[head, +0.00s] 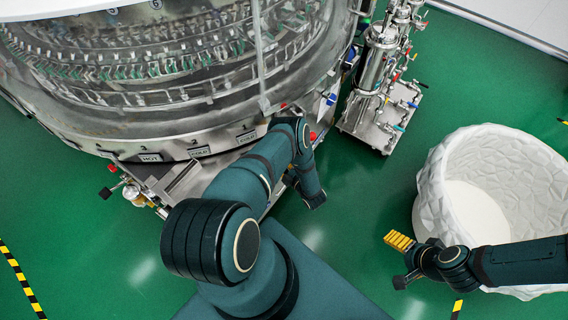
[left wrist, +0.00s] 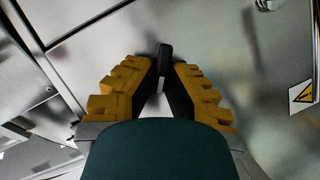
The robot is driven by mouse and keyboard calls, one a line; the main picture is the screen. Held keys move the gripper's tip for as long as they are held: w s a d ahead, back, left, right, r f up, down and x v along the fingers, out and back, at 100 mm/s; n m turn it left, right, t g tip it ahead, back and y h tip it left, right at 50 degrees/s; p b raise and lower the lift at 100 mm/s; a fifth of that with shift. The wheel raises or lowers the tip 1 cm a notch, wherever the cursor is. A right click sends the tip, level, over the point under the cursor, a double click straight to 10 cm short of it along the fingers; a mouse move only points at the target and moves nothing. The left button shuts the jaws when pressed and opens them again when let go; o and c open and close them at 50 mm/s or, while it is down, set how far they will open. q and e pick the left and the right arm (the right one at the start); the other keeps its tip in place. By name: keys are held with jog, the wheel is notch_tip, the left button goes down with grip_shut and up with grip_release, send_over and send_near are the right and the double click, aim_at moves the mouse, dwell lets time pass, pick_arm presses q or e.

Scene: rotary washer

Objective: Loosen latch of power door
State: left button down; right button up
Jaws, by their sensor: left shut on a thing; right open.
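In the left wrist view, my left gripper (left wrist: 163,82) has its yellow-padded fingers closed around a small black latch (left wrist: 164,54). The latch stands out from a grey metal panel (left wrist: 105,52), which looks like the power door. In the head view, my left arm reaches to the washer's lower side, and the arm hides the left gripper, latch and door there. My right gripper (head: 397,260) is open and empty, to the left of the white tub and over the green floor.
The large round washer (head: 190,120) fills the upper left of the head view. A steel pipe and valve stand (head: 372,110) is to its right. A white textured tub (head: 515,165) stands at the right. A yellow warning sign (left wrist: 302,95) is on the metal surface at the right.

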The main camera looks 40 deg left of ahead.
pick_arm(q)
jog(key=n, duration=0.1)
jog(key=n+t+y, duration=0.1)
jog(key=n, duration=0.2)
jog(key=shift+f+y+b, duration=0.3)
jog(key=shift+b, duration=0.1)
jog(key=shift+n, duration=0.4)
jog(key=c, duration=1)
grip_release()
jog(key=v, duration=1.2)
jog(key=shift+s+f, duration=0.1)
jog(key=shift+s, duration=0.1)
